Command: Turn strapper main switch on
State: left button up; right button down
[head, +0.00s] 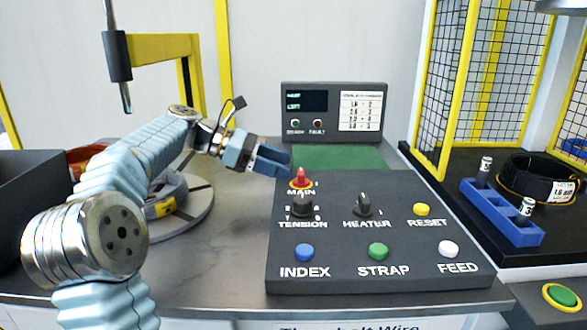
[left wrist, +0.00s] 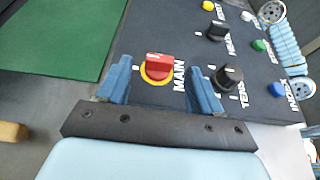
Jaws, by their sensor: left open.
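The red MAIN switch (head: 300,178) on its yellow ring sits at the top left of the dark control panel (head: 400,225). In the left wrist view the red knob (left wrist: 160,66) lies between my two blue fingers, with a gap on each side. My left gripper (head: 283,160) is open and empty, just behind and left of the switch in the head view. In the left wrist view the gripper (left wrist: 160,80) has one finger on the green mat's side and the other by the TENSION knob (left wrist: 228,77). Contact with the knob is not visible. My right gripper is not in view.
The HEATER knob (head: 363,205) and several coloured buttons share the panel. A coil (head: 165,196) lies on a round plate at left. A yellow-framed mesh cage (head: 470,85) stands at right.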

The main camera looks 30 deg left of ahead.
aim_at(300, 171)
pick_arm(q)
jog(key=x, duration=0.4)
jog(key=shift+c, duration=0.3)
jog(key=c, duration=1)
jog(key=shift+m+g, duration=0.3)
jog(key=shift+g, duration=0.2)
jog(key=shift+m+g+h+p, duration=0.35)
jog(key=shift+m+g+h, duration=0.05)
jog(key=o, duration=1.1)
jog(key=shift+c, duration=0.2)
